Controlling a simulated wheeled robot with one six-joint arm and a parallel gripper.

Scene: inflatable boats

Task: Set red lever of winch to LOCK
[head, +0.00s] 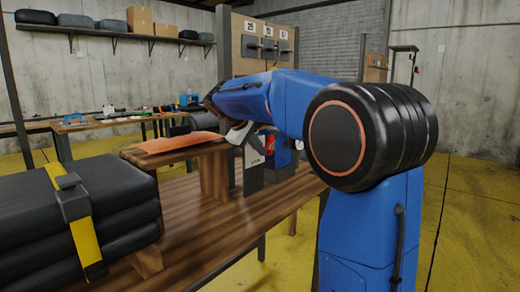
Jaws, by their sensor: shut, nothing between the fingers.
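My blue arm reaches across the wooden bench toward the left, and its wrist is at the far end. My gripper (239,134) shows only as a small grey shape under the forearm. It is shut and empty, beside a small upright plate (254,166) with a dark marking too small to read. Behind the plate are dark, blue and red parts (298,144), partly hidden by my arm; I cannot tell whether they belong to the winch.
Stacked black folded bundles (110,205) with a yellow strap lie at the left of the bench (215,232). An orange sheet (172,142) lies on a raised wooden stand. A work table (100,122) and a wall shelf (130,35) are behind. The bench's front middle is clear.

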